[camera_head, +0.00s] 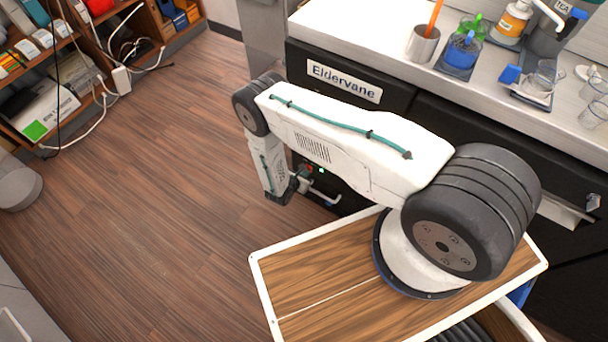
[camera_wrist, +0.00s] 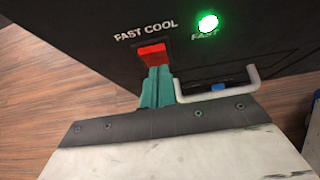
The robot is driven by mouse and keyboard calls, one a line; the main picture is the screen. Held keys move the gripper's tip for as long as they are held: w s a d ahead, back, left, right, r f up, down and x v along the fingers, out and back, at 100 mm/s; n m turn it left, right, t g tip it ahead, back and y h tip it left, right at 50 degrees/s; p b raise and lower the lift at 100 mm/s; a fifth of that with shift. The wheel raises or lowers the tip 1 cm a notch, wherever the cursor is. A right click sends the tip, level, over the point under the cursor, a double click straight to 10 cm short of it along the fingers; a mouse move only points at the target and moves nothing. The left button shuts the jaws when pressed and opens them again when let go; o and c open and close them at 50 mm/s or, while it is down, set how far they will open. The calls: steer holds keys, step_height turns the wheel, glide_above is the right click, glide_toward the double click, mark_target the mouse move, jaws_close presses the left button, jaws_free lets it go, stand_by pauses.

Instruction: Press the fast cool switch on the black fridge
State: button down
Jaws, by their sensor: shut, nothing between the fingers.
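The black fridge (camera_wrist: 90,45) fills the upper part of the wrist view. The red fast cool switch (camera_wrist: 152,53) sits under the white "FAST COOL" lettering. To its right a round light (camera_wrist: 208,22) glows green above the word "FAST". My gripper (camera_wrist: 157,72) is shut and empty, its teal fingertips right at the lower edge of the switch. I cannot tell whether they touch it. In the head view the fridge front (camera_head: 345,120) is below the counter, and my arm hides much of it. The green light (camera_head: 321,171) shows there as a small dot.
A white handle (camera_wrist: 225,88) sticks out of the fridge just right of my fingers, with a small blue part (camera_wrist: 218,87) near it. The counter (camera_head: 370,35) above holds a cup, bottles and glasses. The wooden floor (camera_head: 150,180) to the left is clear.

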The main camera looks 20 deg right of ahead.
steer(key=shift+r, duration=0.15)
steer(key=shift+w+r, duration=0.1)
steer(key=shift+r, duration=0.65)
steer(key=s+a+f+v, duration=0.1)
steer(key=v, duration=1.2)
steer(key=shift+f, duration=0.2)
steer(key=shift+s+a, duration=0.1)
steer(key=shift+a, duration=0.05)
steer(key=shift+a+f, duration=0.15)
steer(key=shift+f, duration=0.65)
